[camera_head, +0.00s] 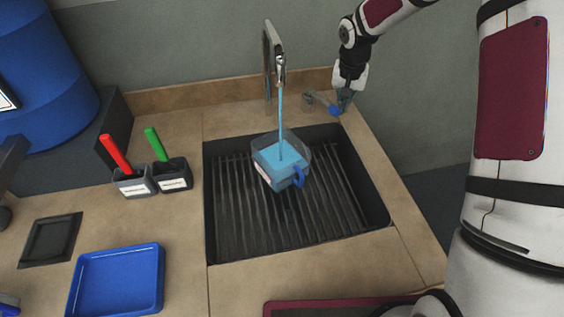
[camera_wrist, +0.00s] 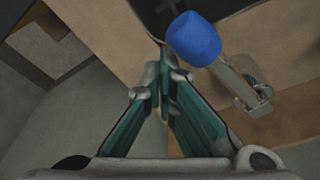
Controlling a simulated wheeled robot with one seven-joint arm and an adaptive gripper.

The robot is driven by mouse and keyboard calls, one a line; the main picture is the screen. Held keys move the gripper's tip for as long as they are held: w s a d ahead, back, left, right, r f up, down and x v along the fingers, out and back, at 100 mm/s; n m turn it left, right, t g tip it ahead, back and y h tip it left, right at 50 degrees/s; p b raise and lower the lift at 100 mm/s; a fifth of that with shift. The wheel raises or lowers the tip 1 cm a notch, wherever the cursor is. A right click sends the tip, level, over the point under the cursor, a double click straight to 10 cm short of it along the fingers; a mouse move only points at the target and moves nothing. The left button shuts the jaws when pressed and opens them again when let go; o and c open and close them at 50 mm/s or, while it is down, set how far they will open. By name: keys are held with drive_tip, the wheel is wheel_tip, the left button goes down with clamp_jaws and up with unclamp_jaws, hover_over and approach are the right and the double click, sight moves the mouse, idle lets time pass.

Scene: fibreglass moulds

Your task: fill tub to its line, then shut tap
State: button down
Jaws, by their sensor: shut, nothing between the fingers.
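The tub (camera_head: 282,163), clear with a blue handle, stands on the sink grate below the tap spout (camera_head: 281,62). A stream of blue liquid runs from the spout into the tub, and blue liquid fills much of it. I cannot make out the tub's line. The tap lever (camera_head: 321,102) with its blue knob (camera_head: 334,110) sits at the back right of the sink. My gripper (camera_head: 344,98) is shut and empty, close beside the knob. In the wrist view the knob (camera_wrist: 194,39) is just beyond my fingertips (camera_wrist: 161,75); I cannot tell if they touch.
The dark sink (camera_head: 235,250) has a ribbed grate. Two labelled holders, with a red stick (camera_head: 115,153) and a green stick (camera_head: 156,144), stand left of it. A blue tray (camera_head: 118,281) and a dark square plate (camera_head: 50,240) lie at front left. A blue drum (camera_head: 45,75) stands behind.

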drive_tip(key=shift+s+a, duration=0.45)
drive_tip(key=shift+a, duration=0.35)
drive_tip(key=shift+s+a, duration=0.45)
drive_tip(key=shift+a, duration=0.3)
wheel_tip(320, 180, up, 8)
drive_tip(key=d+p, duration=0.2)
drive_tip(key=shift+w, duration=0.25)
wheel_tip(320, 180, up, 10)
drive_tip(key=n, duration=0.1)
hover_over(334, 108)
drive_tip(key=s+d, duration=0.3)
drive_tip(key=s, duration=0.2)
drive_tip(key=s+d+r+n+t, duration=0.1)
drive_tip(key=s+r, duration=0.6)
drive_tip(key=s, duration=0.4)
drive_tip(key=s+r+n+t, duration=0.1)
drive_tip(key=s+t, duration=0.1)
drive_tip(key=s, duration=1.9)
drive_tip(key=shift+n+y, duration=0.4)
